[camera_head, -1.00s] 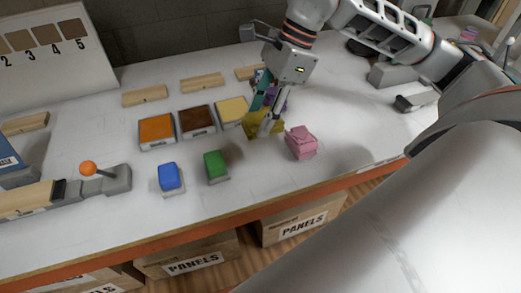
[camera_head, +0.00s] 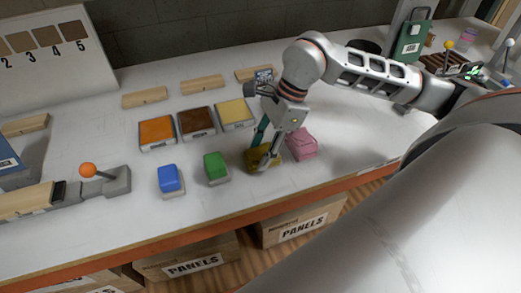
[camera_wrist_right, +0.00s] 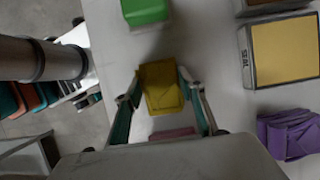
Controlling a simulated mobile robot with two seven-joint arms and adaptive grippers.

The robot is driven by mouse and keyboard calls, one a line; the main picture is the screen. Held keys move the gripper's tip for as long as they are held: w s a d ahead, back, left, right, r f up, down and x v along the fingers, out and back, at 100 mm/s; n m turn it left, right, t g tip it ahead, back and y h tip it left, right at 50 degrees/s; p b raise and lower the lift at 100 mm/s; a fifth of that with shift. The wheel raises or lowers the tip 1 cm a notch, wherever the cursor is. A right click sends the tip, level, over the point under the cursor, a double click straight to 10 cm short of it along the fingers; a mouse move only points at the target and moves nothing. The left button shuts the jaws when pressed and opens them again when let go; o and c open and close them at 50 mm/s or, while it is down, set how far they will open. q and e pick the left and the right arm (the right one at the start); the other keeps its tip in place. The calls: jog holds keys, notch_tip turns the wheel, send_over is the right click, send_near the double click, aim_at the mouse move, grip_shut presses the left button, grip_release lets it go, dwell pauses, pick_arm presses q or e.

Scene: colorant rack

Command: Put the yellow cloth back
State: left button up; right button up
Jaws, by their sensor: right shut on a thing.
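The yellow cloth (camera_head: 256,161) is a folded block between the fingers of my right gripper (camera_head: 266,157), in the row between the green cloth (camera_head: 215,166) and the pink cloth (camera_head: 302,145). In the right wrist view, the yellow cloth (camera_wrist_right: 161,84) sits between the two teal fingers of the gripper (camera_wrist_right: 163,110), which is shut on it. The cloth is low over the table near its front edge; I cannot tell whether it touches the top. My left gripper is not in view.
A blue cloth (camera_head: 170,178) stands left of the green one. Behind lie orange (camera_head: 157,132), brown (camera_head: 196,122) and pale yellow (camera_head: 235,112) panels. A purple cloth (camera_wrist_right: 290,136) shows in the right wrist view. An orange-knobbed lever (camera_head: 89,169) stands at left.

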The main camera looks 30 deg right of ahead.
jog(key=o, duration=1)
jog(key=shift+f, duration=0.1)
jog(key=v, duration=1.2)
